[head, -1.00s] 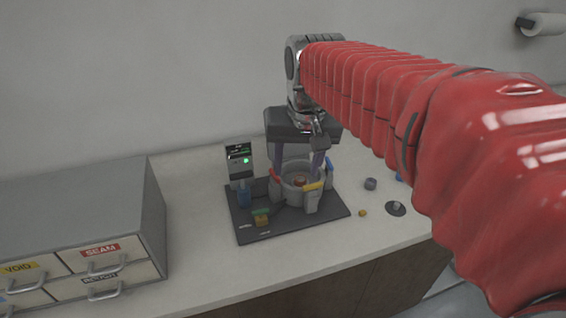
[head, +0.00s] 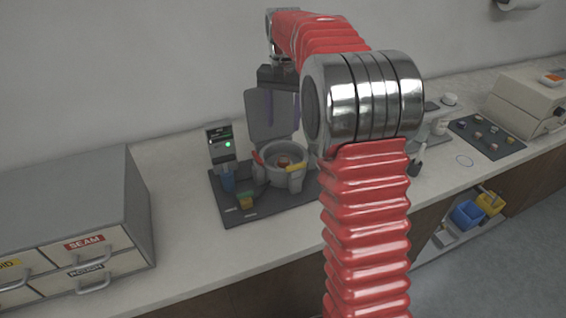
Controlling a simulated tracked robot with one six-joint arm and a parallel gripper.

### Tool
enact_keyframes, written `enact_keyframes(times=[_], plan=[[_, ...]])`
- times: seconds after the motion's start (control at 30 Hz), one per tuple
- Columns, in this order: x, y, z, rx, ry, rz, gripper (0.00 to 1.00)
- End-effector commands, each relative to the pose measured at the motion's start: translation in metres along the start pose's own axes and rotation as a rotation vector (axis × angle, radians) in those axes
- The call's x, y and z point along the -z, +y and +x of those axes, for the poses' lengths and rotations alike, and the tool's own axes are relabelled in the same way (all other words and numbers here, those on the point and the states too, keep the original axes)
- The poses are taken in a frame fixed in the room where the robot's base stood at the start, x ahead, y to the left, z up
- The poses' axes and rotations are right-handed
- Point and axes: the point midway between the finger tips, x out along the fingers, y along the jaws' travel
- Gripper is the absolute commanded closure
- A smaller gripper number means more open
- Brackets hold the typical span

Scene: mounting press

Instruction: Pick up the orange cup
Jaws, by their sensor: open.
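I cannot clearly make out an orange cup; the small orange piece right of the press a second ago is now hidden behind my arm. A small reddish-brown piece (head: 284,162) sits inside the round grey ring of the press (head: 285,152); I cannot tell what it is. My gripper (head: 284,122) is open, pointing down above the ring, with its two purple fingers apart and nothing visible between them. My red-sleeved arm covers the counter to the right of the press.
Grey drawers (head: 84,215) stand at left. A dark tray of small pieces (head: 487,135) and a beige machine (head: 525,104) are at right. Blue (head: 467,214) and yellow (head: 490,202) bins sit below.

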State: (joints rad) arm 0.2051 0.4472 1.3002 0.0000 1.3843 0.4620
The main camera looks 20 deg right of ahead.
Motion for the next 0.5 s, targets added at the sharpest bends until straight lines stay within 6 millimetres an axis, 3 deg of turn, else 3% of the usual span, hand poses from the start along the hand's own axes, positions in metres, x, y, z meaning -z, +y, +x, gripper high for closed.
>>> enact_keyframes(times=[0.5], plan=[[0.0064, -0.0002, 0.0079, -0.005, -0.01, 0.015, 0.5]])
